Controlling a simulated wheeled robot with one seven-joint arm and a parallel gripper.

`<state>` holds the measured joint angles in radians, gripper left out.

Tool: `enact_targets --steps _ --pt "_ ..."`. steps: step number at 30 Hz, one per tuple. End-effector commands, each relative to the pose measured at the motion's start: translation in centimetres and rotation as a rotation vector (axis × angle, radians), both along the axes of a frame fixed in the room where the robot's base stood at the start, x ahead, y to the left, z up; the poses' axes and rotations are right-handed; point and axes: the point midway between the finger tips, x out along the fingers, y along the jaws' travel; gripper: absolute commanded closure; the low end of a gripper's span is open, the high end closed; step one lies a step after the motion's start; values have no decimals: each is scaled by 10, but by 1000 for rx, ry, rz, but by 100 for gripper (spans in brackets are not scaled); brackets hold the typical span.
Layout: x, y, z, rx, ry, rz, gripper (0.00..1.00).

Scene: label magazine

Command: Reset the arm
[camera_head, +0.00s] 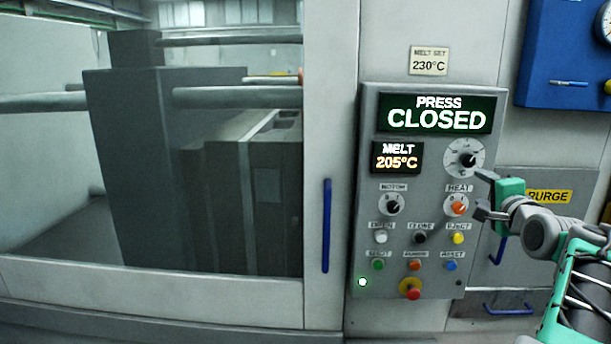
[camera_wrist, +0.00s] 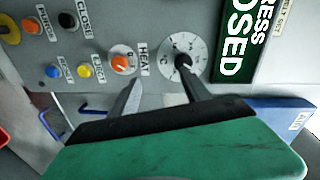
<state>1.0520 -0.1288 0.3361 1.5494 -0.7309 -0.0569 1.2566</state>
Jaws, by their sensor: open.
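My gripper (camera_head: 481,194) is at the right side of the grey control panel (camera_head: 348,240), in front of it. Its two fingers are spread with nothing between them. In the wrist view my gripper (camera_wrist: 158,88) points at the panel near the orange HEAT knob (camera_wrist: 123,62) and the white dial (camera_wrist: 168,45). One finger overlaps the dial in that view; I cannot tell whether it touches. In the head view the HEAT knob (camera_head: 458,206) and the dial (camera_head: 464,157) show left of and above the fingers. The display reads PRESS CLOSED (camera_head: 436,113), and the melt display (camera_head: 397,157) reads 205°C.
A card (camera_head: 429,61) reads MELT SET 230°C. Buttons and a red emergency knob (camera_head: 411,289) sit low on the panel. A closed glass door with a blue handle (camera_head: 326,225) is at the left. A blue board (camera_head: 570,60) hangs upper right, above the PURGE label (camera_head: 550,196).

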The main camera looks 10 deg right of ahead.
Motion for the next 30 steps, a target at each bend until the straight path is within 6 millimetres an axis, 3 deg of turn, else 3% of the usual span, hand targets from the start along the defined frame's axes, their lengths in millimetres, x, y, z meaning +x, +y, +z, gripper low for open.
enact_targets --steps 4,6,8,11,13,17,18,21,24,27,30 --pt "-35 -18 -117 -274 488 29 44" --pt "-63 -15 -172 -328 691 87 44" --pt "-94 -6 -215 -356 857 154 44" --pt "-151 29 -273 -375 1105 310 44" --pt "-182 75 -302 -386 1244 461 44" --pt "-221 182 -329 -413 1406 709 44" --pt "-225 213 -331 -454 1423 760 44" --pt "-214 276 -324 -641 1378 877 44" --pt "-192 331 -299 -844 1263 982 44" --pt "-182 373 -285 -969 1178 1069 44" --pt "-181 395 -284 -1020 1147 1125 44"
